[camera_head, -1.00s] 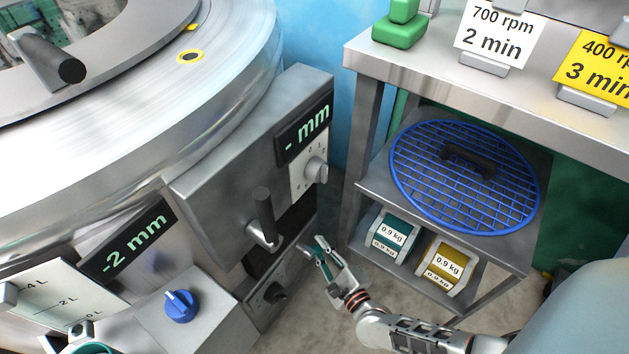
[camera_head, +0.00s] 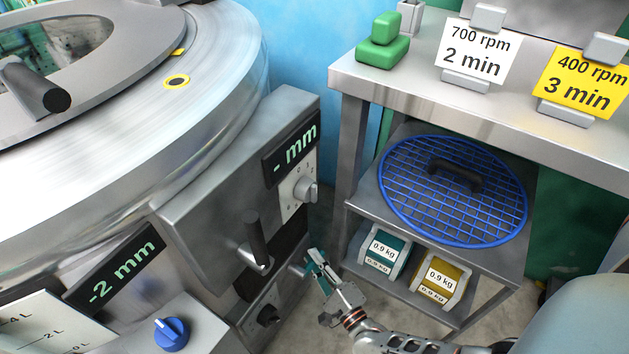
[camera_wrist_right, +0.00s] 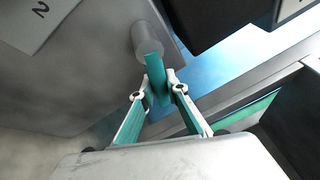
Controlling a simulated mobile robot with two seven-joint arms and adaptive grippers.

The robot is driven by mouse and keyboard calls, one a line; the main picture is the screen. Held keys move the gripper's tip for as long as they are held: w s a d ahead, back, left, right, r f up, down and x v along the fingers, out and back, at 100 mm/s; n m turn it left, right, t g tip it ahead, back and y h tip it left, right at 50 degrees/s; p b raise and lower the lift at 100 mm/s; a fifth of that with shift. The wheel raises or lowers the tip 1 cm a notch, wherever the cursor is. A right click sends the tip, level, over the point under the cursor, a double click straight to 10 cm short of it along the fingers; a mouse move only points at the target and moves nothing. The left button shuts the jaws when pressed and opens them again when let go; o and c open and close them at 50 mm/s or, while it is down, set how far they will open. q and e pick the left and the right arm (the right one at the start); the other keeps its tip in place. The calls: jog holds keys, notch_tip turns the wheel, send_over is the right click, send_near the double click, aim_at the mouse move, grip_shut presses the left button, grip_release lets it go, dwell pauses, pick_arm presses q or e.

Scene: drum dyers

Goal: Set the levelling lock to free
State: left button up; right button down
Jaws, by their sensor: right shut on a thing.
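My right gripper (camera_head: 316,262) is beside the side panel of the drum machine, below and right of the dark lever (camera_head: 257,240). In the right wrist view its teal-padded fingers (camera_wrist_right: 157,88) are closed together at a grey cylindrical peg (camera_wrist_right: 148,42) that sticks out of a grey panel. The pads cover part of the peg. No label naming the levelling lock is readable, and I cannot tell its setting. My left gripper is in neither view.
Nearby on the machine are a grey dial knob (camera_head: 306,190), a black knob (camera_head: 268,314) and a blue knob (camera_head: 172,333).

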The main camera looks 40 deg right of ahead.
jog(key=shift+d, duration=0.1)
jog(key=c, duration=2)
grip_release()
jog(key=shift+o, duration=0.2)
